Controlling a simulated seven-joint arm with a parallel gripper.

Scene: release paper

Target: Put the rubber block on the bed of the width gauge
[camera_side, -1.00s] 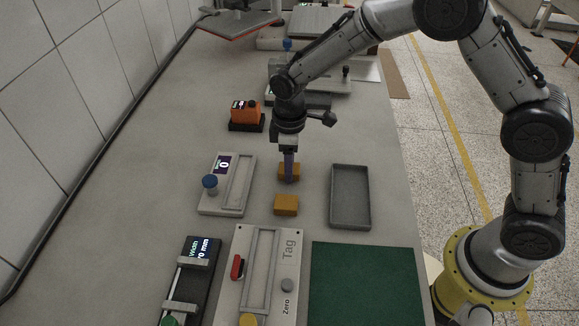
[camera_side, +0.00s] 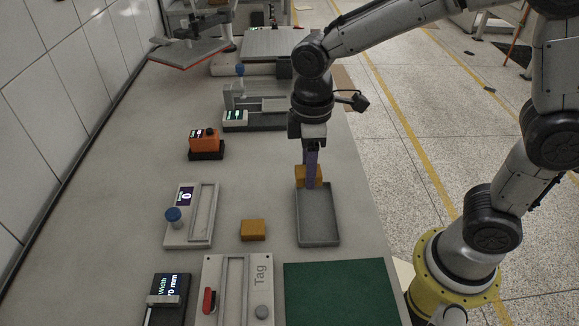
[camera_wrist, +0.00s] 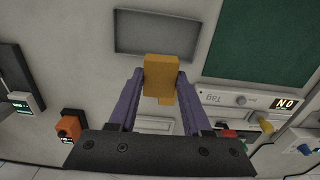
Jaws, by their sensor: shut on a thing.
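My gripper (camera_side: 311,182) is shut on an orange-tan block (camera_side: 301,176) at the far end of the grey tray. The held block also shows between the purple fingers in the wrist view (camera_wrist: 160,68). A second, similar block (camera_side: 253,230) lies on the bench left of the tray. I cannot tell by looks which one is rubber. The width gauge (camera_side: 166,298) is the black device at the lower left, with a lit "Width" readout; its near part is cut off by the frame edge. My gripper is far behind and right of it.
The shallow grey tray (camera_side: 318,238) looks empty. A green mat (camera_side: 340,292) and the "Tag" plate (camera_side: 237,285) lie in front. A grey gauge with a blue knob (camera_side: 203,215) stands left. An orange device (camera_side: 206,152) stands farther back. Bare bench lies between them.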

